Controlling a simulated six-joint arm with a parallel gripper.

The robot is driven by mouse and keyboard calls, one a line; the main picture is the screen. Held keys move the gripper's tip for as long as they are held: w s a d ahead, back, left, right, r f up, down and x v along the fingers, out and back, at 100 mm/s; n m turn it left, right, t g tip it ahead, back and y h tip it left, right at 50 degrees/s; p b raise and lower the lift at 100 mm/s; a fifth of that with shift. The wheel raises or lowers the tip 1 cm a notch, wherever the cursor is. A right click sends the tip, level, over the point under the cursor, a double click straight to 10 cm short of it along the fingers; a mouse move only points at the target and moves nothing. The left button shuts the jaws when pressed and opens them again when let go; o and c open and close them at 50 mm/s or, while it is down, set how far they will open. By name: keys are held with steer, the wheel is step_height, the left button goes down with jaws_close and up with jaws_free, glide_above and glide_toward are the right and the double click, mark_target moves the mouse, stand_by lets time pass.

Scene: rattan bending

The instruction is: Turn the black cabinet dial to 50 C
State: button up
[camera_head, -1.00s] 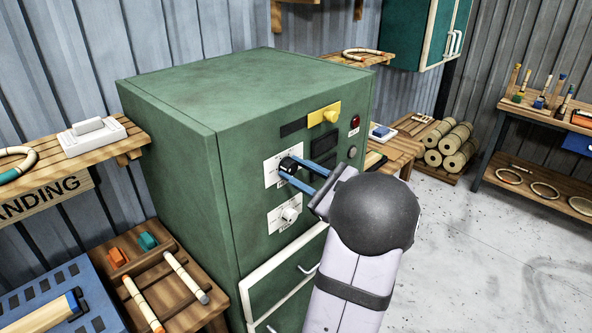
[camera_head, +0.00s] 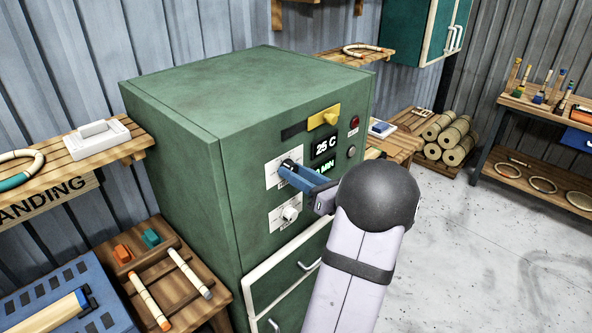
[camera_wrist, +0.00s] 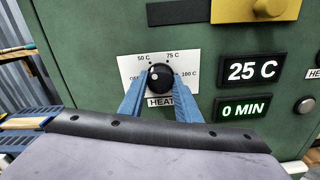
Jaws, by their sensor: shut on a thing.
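The black dial (camera_wrist: 160,77) is on a white plate on the green cabinet (camera_head: 190,130), marked OFF, 50 C, 75 C and 100 C above the word HEAT. My gripper (camera_wrist: 160,88) has its blue fingers on either side of the dial and is shut on it. A light dot on the dial lies at its upper left, on the side of OFF and 50 C; its exact mark is hard to tell. The temperature display (camera_wrist: 254,70) is lit and reads 25 C. In the head view my gripper (camera_head: 288,169) hides most of the dial.
The timer display (camera_wrist: 243,109) reads 0 MIN. A yellow handle (camera_head: 324,117) is above, a white knob (camera_head: 290,213) below. A red light (camera_head: 354,122) and a grey button (camera_head: 351,152) are at the right. A wooden bench (camera_head: 190,275) with sticks stands left; the floor at right is clear.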

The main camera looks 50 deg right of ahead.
stand_by(0.5)
steer(key=o, duration=1.1)
steer(key=shift+c, duration=0.2)
steer(key=s+b, duration=0.3)
steer(key=s, duration=0.4)
steer(key=shift+s, duration=0.2)
